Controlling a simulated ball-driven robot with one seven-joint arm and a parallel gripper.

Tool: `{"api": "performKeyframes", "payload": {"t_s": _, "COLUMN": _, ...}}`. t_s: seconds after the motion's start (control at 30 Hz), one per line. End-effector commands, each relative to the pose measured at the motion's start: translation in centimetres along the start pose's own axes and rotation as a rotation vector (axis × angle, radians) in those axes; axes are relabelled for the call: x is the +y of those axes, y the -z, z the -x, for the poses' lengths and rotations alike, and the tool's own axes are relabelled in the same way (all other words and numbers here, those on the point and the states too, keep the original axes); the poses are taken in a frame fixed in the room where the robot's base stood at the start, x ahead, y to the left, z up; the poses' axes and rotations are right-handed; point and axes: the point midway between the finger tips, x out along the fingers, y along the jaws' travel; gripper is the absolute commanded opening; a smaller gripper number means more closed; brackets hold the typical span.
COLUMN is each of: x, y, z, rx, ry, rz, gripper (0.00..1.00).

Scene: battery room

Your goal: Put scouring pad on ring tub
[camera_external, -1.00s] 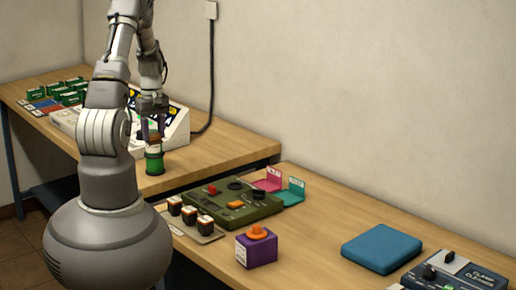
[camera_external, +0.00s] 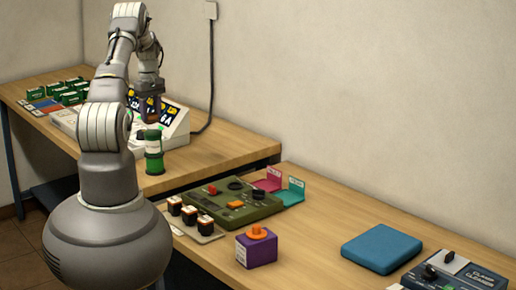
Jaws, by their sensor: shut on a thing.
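My gripper (camera_external: 151,108) is over the rear table, shut on a small brownish piece (camera_external: 153,118) that I take to be the scouring pad. Its shape is hard to make out at this size. A green cylinder with a pale band, which I take to be the ring tub (camera_external: 154,153), stands upright on the table directly below my gripper. The held piece is just above the tub's top; I cannot tell whether they touch.
A white sloped panel (camera_external: 176,124) stands close behind the tub. Green boxes (camera_external: 73,91) are at the far left. The front table holds an olive control box (camera_external: 235,208), a purple block (camera_external: 257,252) and a blue pad (camera_external: 382,248). Table room is clear right of the tub.

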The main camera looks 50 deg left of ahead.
Motion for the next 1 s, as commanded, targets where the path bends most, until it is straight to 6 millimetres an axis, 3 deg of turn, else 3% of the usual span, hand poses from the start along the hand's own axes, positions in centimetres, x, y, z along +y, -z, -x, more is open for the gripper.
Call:
{"api": "performKeyframes", "payload": {"t_s": 0.23, "x": 1.3, "y": 1.4, "z": -0.2, "rx": 0.001, "ry": -0.001, "rz": 0.000, "gripper": 0.16}}
{"api": "performKeyframes", "payload": {"t_s": 0.43, "x": 1.2, "y": 1.2, "z": -3.5, "rx": -0.001, "ry": 0.000, "rz": -0.001, "gripper": 0.16}}
{"api": "performKeyframes", "payload": {"t_s": 0.8, "x": 1.2, "y": 1.2, "z": -4.0, "rx": 0.001, "ry": 0.000, "rz": -0.001, "gripper": 0.16}}
{"api": "performKeyframes", "payload": {"t_s": 0.83, "x": 1.2, "y": 1.2, "z": -3.9, "rx": 0.001, "ry": 0.000, "rz": -0.001, "gripper": 0.51}}
{"api": "performKeyframes", "payload": {"t_s": 0.9, "x": 1.2, "y": 1.2, "z": -3.9, "rx": 0.001, "ry": 0.000, "rz": -0.001, "gripper": 0.68}}
{"api": "performKeyframes", "payload": {"t_s": 1.0, "x": 1.2, "y": 1.2, "z": -3.9, "rx": 0.001, "ry": 0.000, "rz": -0.001, "gripper": 0.70}}
